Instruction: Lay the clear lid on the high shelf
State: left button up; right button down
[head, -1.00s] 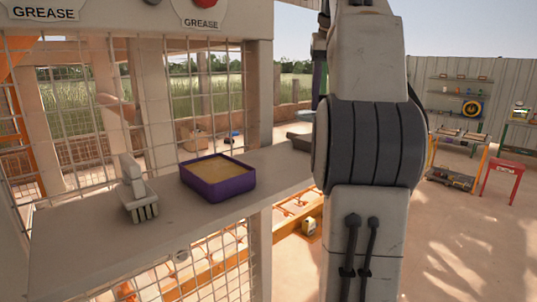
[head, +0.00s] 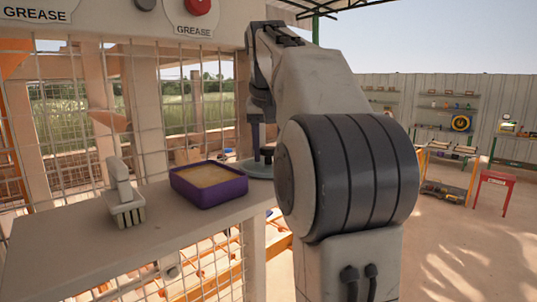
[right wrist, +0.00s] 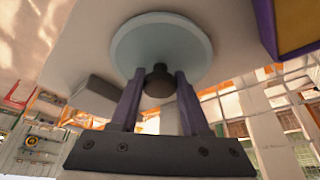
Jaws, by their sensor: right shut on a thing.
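The clear lid (head: 250,171) is a round, pale blue-grey disc with a dark knob (right wrist: 158,80). My right gripper (head: 262,152) points down and is shut on the knob; the right wrist view shows its two fingers on either side of it. The lid is level, at or just above the shelf (head: 75,245), right of the purple tub; I cannot tell whether it touches the shelf. In the right wrist view the lid (right wrist: 160,42) lies flat against the pale shelf surface. My arm hides part of the shelf's right end. My left gripper is not in view.
A purple tub (head: 210,190) with yellowish contents stands on the shelf close to the lid. A grey block (right wrist: 97,96) shows beside the lid in the right wrist view. A wire mesh panel (head: 60,120) backs the shelf.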

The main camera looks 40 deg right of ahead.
jog(key=shift+f, duration=0.15)
jog(key=shift+c, duration=1.9)
grip_release()
jog(key=shift+f, duration=0.1)
jog(key=p+v, duration=0.3)
jog(key=v, duration=0.9)
jog(key=shift+r, duration=0.2)
jog(key=shift+d, duration=0.1)
